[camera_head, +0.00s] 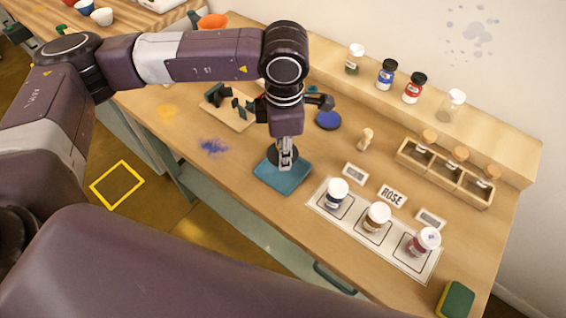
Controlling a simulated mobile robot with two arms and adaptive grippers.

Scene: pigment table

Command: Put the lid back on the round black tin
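A round dark tin (328,120) with a blue surface inside its rim sits on the table, right of my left wrist. My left arm reaches over from the left, and my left gripper (286,160) points down above the teal pad (273,178). A dark rounded shape shows around the fingers; I cannot tell whether it is the lid or part of the gripper. The fingers look close together, but their gap and any contact are not clear. No separate lid can be made out. My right gripper is not in view.
A white mat (388,254) with several capped jars lies at the front right. A wooden rack (443,172) and a small pale figure (366,139) stand behind. Jars line the back shelf. A wooden stand (226,112) is left of the wrist. A sponge (456,299) lies at the near right.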

